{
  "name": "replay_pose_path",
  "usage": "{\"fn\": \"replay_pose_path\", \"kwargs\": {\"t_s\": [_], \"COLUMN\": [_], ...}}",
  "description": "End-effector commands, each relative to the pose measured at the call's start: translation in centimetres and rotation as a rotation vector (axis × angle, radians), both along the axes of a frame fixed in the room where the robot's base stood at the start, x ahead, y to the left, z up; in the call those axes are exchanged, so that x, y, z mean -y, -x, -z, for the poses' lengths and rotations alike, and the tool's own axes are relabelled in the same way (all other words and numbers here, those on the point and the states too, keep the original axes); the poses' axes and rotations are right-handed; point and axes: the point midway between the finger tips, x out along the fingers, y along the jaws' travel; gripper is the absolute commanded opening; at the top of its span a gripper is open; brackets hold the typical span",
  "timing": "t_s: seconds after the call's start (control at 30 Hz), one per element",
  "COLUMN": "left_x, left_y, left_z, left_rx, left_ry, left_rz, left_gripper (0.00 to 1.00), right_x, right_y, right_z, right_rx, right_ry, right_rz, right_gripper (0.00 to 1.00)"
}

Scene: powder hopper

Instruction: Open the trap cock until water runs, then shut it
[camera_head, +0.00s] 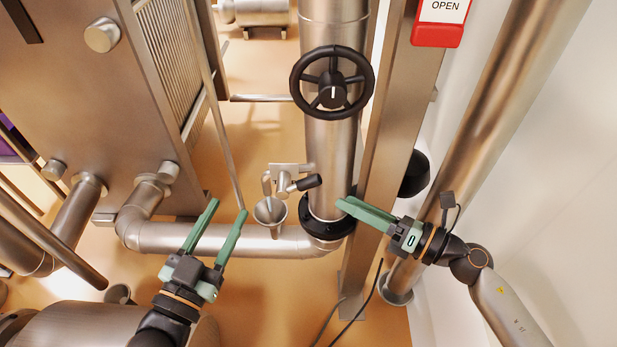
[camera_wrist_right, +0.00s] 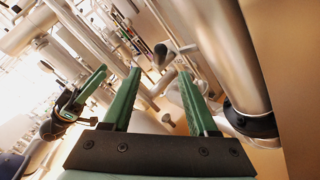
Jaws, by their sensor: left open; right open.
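The trap cock (camera_head: 284,182) is a small metal valve beside the vertical pipe, with a black-sleeved lever (camera_head: 308,182) pointing right. Its short outlet (camera_head: 266,184) hangs over a metal funnel (camera_head: 270,211). I see no water running. My left gripper (camera_head: 228,208) is open and empty, left of the funnel and apart from it. My right gripper (camera_head: 345,204) is open, right of the cock at the pipe's lower flange, and its fingers look nearly edge-on. In the right wrist view its open fingers (camera_wrist_right: 160,72) have the dark lever end (camera_wrist_right: 161,52) beyond them; nothing is held.
A black handwheel (camera_head: 332,83) sits on the vertical pipe (camera_head: 331,150) above the cock. A black flange (camera_head: 327,218) and horizontal pipe (camera_head: 215,239) lie below. A steel post (camera_head: 385,160) stands close right. A red-framed OPEN sign (camera_head: 440,22) hangs upper right.

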Motion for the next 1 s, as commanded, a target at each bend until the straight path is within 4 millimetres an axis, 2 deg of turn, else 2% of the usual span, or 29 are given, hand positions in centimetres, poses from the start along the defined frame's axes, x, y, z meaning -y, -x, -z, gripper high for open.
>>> {"fn": "replay_pose_path", "kwargs": {"t_s": [0.3, 0.5, 0.7, 0.93, 1.0], "left_x": [0.0, 0.0, 0.0, 0.0, 0.0], "left_y": [0.0, 0.0, 0.1, 0.1, 0.1], "left_z": [0.7, 0.1, -0.5, -0.7, -0.7], "left_rx": [-0.025, 0.0, 0.02, 0.026, 0.026], "left_ry": [0.001, 0.001, 0.002, 0.003, 0.003], "left_rz": [-0.003, -0.001, 0.001, 0.002, 0.003], "left_gripper": [0.5, 0.5, 0.5, 0.5, 0.5], "right_x": [-5.7, -8.0, -8.8, -8.8, -8.8], "right_y": [-3.6, -5.0, -5.4, -5.5, -5.4], "right_z": [-0.2, -0.1, -0.1, -0.1, -0.1], "right_rx": [0.001, -0.001, -0.003, -0.003, -0.003], "right_ry": [-0.007, -0.006, -0.005, -0.005, -0.005], "right_rz": [0.0, 0.001, 0.001, 0.001, 0.001], "right_gripper": [0.59, 0.59, 0.59, 0.59, 0.51]}}
